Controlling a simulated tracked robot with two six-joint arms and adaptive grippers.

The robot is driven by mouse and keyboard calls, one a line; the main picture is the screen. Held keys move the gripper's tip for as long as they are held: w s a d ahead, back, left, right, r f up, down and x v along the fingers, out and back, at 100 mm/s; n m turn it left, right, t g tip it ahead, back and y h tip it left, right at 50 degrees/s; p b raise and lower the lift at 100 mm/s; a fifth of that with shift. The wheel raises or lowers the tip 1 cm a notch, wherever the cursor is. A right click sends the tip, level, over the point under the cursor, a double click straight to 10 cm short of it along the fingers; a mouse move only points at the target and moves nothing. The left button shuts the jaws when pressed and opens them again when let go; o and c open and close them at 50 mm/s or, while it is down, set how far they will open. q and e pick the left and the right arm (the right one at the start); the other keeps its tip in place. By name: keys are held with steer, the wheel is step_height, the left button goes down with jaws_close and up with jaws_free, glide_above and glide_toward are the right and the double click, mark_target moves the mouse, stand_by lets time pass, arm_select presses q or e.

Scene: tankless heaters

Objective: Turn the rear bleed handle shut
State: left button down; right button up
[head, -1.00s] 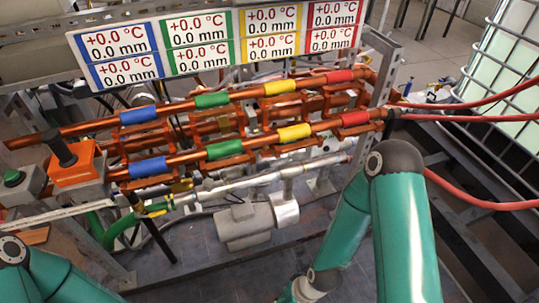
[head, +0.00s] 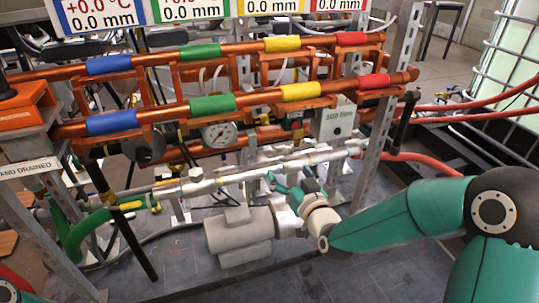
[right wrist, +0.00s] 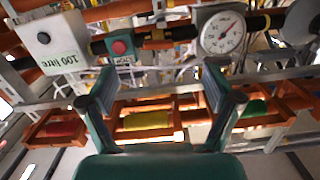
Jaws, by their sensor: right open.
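My right gripper (head: 290,187) is in the head view, low under the orange pipe rack, just above the grey motor's right end. In the right wrist view my right gripper (right wrist: 157,88) has its two fingers wide apart, with nothing held between them. It faces up at the rack's underside. I cannot tell for certain which part is the rear bleed handle. A yellow-marked fitting (head: 138,206) sits on the low piping at left, and a black lever (head: 405,118) stands at the rack's right end. My left gripper is out of view.
Above the gripper are orange pipes with colour bands, a dial gauge (head: 220,134) and a white 100 litre box (head: 335,122). A grey motor (head: 240,232) stands on the floor beside it. A metal post (head: 380,130) and red hoses (head: 480,106) are at right.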

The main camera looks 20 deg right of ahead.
mark_target(269, 133)
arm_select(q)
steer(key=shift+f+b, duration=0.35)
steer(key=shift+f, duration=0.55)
arm_select(e)
steer(key=shift+t, duration=0.5)
steer(key=w, duration=0.5)
steer(key=w+r, duration=0.1)
steer(key=w, duration=1.1)
steer(key=shift+r, duration=0.35)
